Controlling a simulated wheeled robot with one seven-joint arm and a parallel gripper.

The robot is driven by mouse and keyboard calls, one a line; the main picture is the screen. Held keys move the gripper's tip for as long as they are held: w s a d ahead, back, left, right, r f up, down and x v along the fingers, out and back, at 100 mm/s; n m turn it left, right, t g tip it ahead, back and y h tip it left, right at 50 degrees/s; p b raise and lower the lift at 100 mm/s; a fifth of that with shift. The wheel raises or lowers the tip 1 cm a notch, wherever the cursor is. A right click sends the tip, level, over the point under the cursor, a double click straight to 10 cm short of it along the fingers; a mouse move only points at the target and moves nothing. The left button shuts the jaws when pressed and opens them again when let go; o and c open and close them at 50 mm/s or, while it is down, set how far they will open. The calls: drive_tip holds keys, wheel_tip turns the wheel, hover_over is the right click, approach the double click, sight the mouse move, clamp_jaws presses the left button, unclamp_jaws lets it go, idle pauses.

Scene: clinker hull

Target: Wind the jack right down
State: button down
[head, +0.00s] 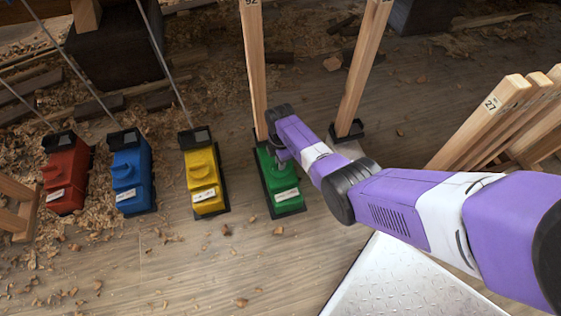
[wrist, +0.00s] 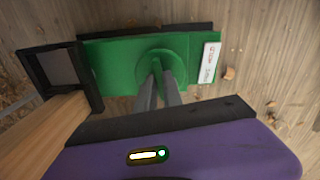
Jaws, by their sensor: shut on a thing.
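The green jack (head: 284,192) stands on the floor at the centre of the head view, with a white label at its near end. It fills the upper middle of the wrist view (wrist: 112,62). A round green knob (wrist: 154,62) sits on its top. My gripper (wrist: 161,84) is shut on the knob, its two grey fingers close together. A wooden post (head: 254,65) stands in the black cup (wrist: 66,68) at the jack's far end.
Yellow (head: 203,180), blue (head: 132,175) and red (head: 67,172) jacks stand in a row to the left. Another post (head: 362,70) rises behind my arm. Several numbered timbers (head: 490,115) lean at right. Shavings litter the floor; the near floor is mostly open.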

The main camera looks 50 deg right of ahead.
drive_tip(key=c, duration=1.5)
unclamp_jaws()
wheel_tip(320, 180, up, 8)
drive_tip(key=p, duration=0.5)
drive_tip(key=shift+f, duration=0.1)
